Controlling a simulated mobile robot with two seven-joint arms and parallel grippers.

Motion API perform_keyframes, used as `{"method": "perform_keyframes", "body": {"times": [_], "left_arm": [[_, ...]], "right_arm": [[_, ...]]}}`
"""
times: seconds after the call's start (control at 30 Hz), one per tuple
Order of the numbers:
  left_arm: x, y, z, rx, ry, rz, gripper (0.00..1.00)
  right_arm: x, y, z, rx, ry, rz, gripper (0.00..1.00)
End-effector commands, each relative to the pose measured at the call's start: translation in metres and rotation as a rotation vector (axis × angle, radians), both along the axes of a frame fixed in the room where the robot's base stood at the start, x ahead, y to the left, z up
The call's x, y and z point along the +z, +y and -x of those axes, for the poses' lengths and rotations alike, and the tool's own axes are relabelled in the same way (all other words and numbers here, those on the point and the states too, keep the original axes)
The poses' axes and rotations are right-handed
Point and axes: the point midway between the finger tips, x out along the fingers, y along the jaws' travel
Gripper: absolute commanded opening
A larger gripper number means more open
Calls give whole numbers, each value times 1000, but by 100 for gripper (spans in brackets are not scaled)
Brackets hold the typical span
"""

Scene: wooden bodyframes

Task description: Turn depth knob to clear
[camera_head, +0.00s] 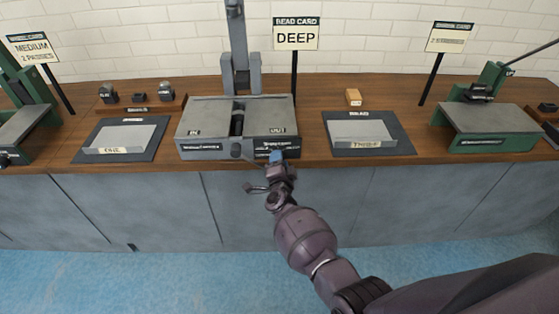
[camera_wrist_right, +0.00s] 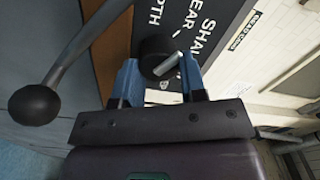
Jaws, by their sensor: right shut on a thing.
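The depth knob (camera_wrist_right: 157,52) is dark and round with a pale pointer bar. In the right wrist view it sits between the two blue fingers of my right gripper (camera_wrist_right: 160,75), which is shut on it. The black panel (camera_wrist_right: 195,22) beside it has white lettering that partly reads as depth, clear and shallow. I cannot tell which mark the pointer meets. In the head view my right gripper (camera_head: 277,157) is at the front right of the grey machine (camera_head: 205,125) and hides the knob. My left gripper is not in view.
A crank with a black ball handle (camera_wrist_right: 35,105) is close beside my right gripper. A card reading DEEP (camera_head: 296,35) stands behind the machine. Trays (camera_head: 345,148) (camera_head: 140,150) lie on either side on the wooden counter (camera_head: 310,105). Green machines (camera_head: 490,125) stand farther out.

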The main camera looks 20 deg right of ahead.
Motion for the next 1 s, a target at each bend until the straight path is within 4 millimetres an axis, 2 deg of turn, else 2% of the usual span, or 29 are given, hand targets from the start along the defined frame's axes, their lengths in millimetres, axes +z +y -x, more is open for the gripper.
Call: {"method": "perform_keyframes", "body": {"times": [0.5, 0.53, 0.67, 0.7, 1.0], "left_arm": [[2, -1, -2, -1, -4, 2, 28], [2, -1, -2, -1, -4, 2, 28], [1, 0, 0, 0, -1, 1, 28], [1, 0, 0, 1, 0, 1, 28], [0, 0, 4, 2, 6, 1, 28]], "right_arm": [[-1, 0, 0, 1, 7, 20, 15], [-1, 0, 0, 1, 7, 20, 41], [-1, 0, 0, 1, 7, 19, 61], [0, 0, 0, 1, 6, 19, 64], [0, 0, 2, 0, 5, 17, 64]]}}
